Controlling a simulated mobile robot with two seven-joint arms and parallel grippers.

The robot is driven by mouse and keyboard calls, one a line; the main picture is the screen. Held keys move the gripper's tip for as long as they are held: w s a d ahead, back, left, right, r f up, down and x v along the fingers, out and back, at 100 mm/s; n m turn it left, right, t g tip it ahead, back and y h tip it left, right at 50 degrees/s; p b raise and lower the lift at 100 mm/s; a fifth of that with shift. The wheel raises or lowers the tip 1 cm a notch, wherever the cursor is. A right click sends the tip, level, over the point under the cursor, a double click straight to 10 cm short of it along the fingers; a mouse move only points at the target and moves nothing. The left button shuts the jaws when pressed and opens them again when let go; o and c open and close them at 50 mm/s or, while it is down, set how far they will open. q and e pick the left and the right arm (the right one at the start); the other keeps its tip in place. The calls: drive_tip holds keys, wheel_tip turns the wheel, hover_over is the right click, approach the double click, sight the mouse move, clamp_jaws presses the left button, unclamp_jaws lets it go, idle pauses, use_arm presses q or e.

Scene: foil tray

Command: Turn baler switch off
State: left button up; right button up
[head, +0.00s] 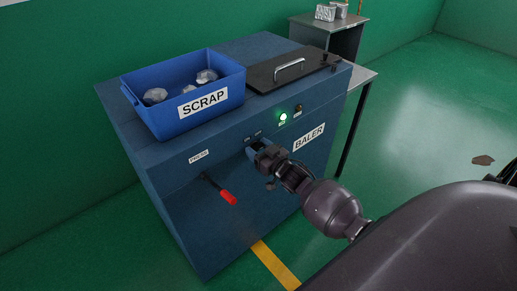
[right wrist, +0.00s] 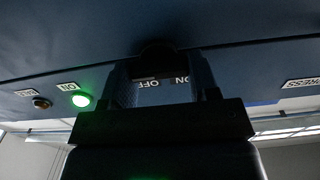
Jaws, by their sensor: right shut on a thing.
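The baler (head: 315,140) is a dark blue cabinet with a BALER label on its front. My right gripper (head: 258,151) reaches the upper front panel, just below two small labels. In the right wrist view the gripper's two fingers (right wrist: 157,66) are shut on the dark switch knob (right wrist: 156,47). ON and OFF labels show upside down between the fingers. The gripper hides the switch in the head view, and I cannot tell which way its knob points. The green lamp (head: 283,116) is lit, and it also shows in the right wrist view (right wrist: 81,100). My left gripper is not in view.
A dark amber lamp (head: 298,108) sits right of the green one. A red-handled lever (head: 228,197) sticks out below the PRESS label. A blue SCRAP bin (head: 150,118) holding foil lumps and a black lid (head: 268,76) with a handle are on top. A grey table (head: 362,76) stands behind.

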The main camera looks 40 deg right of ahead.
drive_tip(key=shift+a+n+p, duration=0.1)
drive_tip(key=shift+n+p, duration=0.2)
drive_tip(key=shift+n, duration=2.7)
drive_tip(key=n, duration=0.5)
drive_tip(key=shift+a+f+n, duration=0.1)
drive_tip(key=shift+f+n, duration=0.05)
drive_tip(key=shift+n, duration=0.55)
drive_tip(key=o, duration=0.9)
drive_tip(key=shift+s, duration=0.1)
drive_tip(key=s, duration=0.7)
drive_tip(key=s+d, duration=0.1)
drive_tip(key=s, duration=0.2)
drive_tip(key=shift+s, duration=0.35)
